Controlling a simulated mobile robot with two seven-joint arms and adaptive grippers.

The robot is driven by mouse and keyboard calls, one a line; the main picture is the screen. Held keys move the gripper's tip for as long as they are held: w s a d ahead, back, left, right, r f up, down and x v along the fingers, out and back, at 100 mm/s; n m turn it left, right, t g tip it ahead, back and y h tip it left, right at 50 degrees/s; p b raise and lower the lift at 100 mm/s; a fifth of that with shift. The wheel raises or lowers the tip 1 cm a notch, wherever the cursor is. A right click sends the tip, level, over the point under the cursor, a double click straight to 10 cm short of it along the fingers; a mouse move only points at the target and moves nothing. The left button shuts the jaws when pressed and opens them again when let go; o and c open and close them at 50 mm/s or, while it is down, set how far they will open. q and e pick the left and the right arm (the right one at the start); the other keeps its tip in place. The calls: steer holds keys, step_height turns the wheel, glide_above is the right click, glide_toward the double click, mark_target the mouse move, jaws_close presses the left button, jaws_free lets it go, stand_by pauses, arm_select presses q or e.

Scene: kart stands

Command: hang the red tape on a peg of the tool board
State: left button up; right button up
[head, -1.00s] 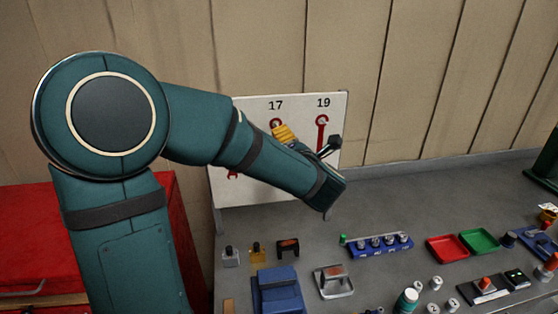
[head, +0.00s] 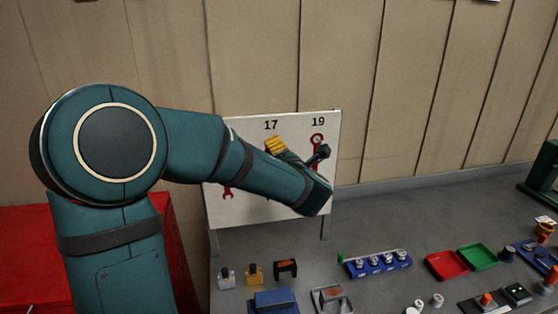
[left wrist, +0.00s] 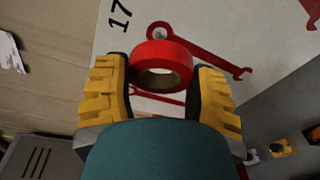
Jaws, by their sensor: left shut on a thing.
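The red tape (left wrist: 162,62) is a thick ring with a tan core. In the left wrist view it sits between the yellow-padded fingers of my left gripper (left wrist: 160,92), which is shut on it. The tool board (head: 240,205) is white with red wrench shapes and the numbers 17 and 19. My left gripper (head: 276,146) is in front of the board just below the 17, hiding the tape in the head view. In the left wrist view the tape is just below the ring end of the 17 wrench shape (left wrist: 200,50); contact cannot be told. My right gripper is out of view.
A grey bench (head: 390,215) carries a blue rack (head: 378,265), a red tray (head: 446,264), a green tray (head: 478,257) and several small parts. A red cabinet (head: 30,240) stands at the left. A panelled wall (head: 420,90) rises behind the board.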

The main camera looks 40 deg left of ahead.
arm_select(q)
steer(key=shift+b+x, duration=0.3)
steer(key=shift+x, duration=2)
steer(key=shift+w+a+f, duration=0.2)
steer(key=shift+w+a, duration=0.2)
steer(key=shift+w, duration=0.15)
steer(key=shift+a+f, duration=0.1)
steer(key=o, duration=1)
steer(key=shift+w, duration=0.1)
steer(key=v, duration=1.2)
